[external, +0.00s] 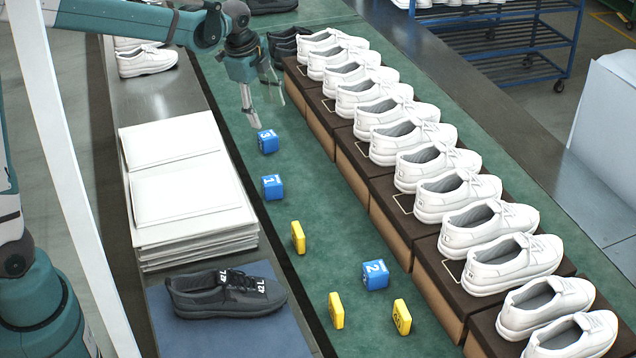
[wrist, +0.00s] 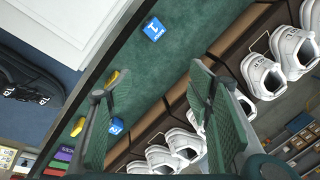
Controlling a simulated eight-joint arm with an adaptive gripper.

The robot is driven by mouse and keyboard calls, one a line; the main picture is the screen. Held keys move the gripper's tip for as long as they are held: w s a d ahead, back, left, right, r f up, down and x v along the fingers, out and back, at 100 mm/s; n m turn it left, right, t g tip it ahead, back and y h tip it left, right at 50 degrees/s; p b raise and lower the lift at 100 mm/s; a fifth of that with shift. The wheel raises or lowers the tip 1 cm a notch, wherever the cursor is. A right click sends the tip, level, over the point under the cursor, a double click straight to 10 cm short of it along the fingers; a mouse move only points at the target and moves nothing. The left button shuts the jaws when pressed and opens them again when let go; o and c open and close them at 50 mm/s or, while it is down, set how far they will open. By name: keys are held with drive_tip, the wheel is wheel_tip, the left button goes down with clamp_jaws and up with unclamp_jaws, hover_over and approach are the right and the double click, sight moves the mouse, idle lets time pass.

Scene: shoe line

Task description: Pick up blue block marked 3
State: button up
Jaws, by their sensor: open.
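The blue block marked 3 (external: 268,141) sits on the green belt in the external view, the farthest of the blue blocks. My gripper (external: 269,110) is above it and slightly behind it, apart from it, with fingers pointing down. In the wrist view my gripper (wrist: 154,78) has its fingers wide apart with nothing between them. I cannot see block 3 in the wrist view. The blue block marked 1 (external: 272,187) is nearer the camera on the belt; it also shows in the wrist view (wrist: 153,29).
A blue block marked 2 (external: 375,274) and several yellow blocks (external: 298,237) lie nearer on the green belt (external: 330,230). White shoes on brown boxes (external: 390,218) line the right side. A white stack (external: 190,190) and dark shoe (external: 226,292) are left.

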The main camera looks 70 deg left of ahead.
drive_tip(key=w+a+f+m+g, duration=0.1)
drive_tip(key=w+a+f, duration=0.15)
drive_tip(key=a, duration=0.25)
drive_tip(key=w+a+f+m+p, duration=0.1)
drive_tip(key=w+a+f, duration=0.15)
drive_tip(key=a, duration=0.25)
drive_tip(key=w+a+f+m+g, duration=0.1)
drive_tip(key=w+a+f, duration=0.1)
drive_tip(key=a+f, duration=0.25)
drive_tip(key=m+h+p, duration=0.1)
drive_tip(key=m, duration=0.3)
hover_over(268, 134)
drive_tip(key=shift+g, duration=0.4)
drive_tip(key=f, duration=1.1)
drive_tip(key=shift+s+d+f, duration=0.1)
drive_tip(key=shift+d+f, duration=0.1)
drive_tip(key=shift+d, duration=0.1)
drive_tip(key=shift+a+f, duration=0.3)
drive_tip(key=shift+f, duration=0.05)
drive_tip(key=shift+f, duration=1.3)
drive_tip(key=shift+d+f+b, duration=0.1)
drive_tip(key=shift+f+b, duration=0.45)
drive_tip(key=shift+f, duration=2.05)
